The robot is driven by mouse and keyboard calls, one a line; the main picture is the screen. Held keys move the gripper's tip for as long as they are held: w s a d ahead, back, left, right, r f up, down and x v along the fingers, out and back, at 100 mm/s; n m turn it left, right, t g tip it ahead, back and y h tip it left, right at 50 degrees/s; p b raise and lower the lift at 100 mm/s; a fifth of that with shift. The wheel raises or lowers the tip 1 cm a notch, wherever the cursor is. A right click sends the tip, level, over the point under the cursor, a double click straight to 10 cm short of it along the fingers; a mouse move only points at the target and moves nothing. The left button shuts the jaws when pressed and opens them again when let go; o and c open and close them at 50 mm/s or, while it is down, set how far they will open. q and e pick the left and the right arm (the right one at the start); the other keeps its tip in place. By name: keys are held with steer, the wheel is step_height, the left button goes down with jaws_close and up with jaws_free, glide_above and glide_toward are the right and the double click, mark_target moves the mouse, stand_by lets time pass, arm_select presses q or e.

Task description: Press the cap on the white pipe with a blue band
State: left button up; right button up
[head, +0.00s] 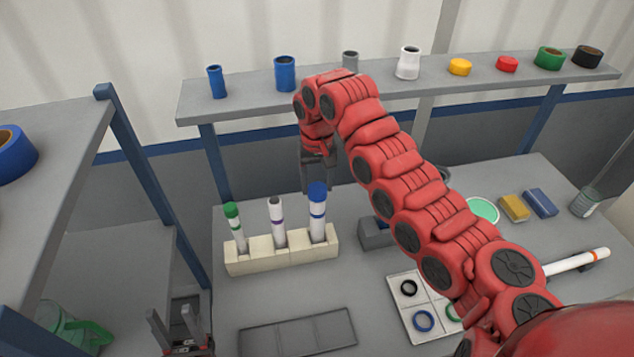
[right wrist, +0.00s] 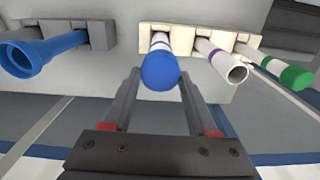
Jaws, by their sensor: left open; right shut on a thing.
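The white pipe with a blue band (head: 318,227) stands in the right slot of the cream rack (head: 285,262). A blue cap (head: 317,192) is on its top; whether it is fully seated I cannot tell. My right gripper (head: 318,187) reaches down from above and is shut on the blue cap. In the right wrist view the cap (right wrist: 160,72) sits between the fingertips of my right gripper (right wrist: 160,85). My left gripper (head: 172,322) is open and empty at the bottom left, away from the rack.
A green-capped pipe (head: 234,226) and an uncapped purple-banded pipe (head: 277,222) stand left in the rack. A blue pipe (right wrist: 45,52) is in a grey holder beside it. A flat grey tray (head: 298,333) lies in front. My right arm hides part of the table.

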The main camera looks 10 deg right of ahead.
steer(key=shift+f+b, duration=0.6)
steer(key=shift+f, duration=0.1)
steer(key=o, duration=1.5)
steer(key=shift+r, duration=0.15)
steer(key=shift+r+p, duration=2.95)
steer(key=shift+r, duration=0.5)
steer(key=shift+s+f, duration=0.1)
steer(key=shift+f, duration=0.05)
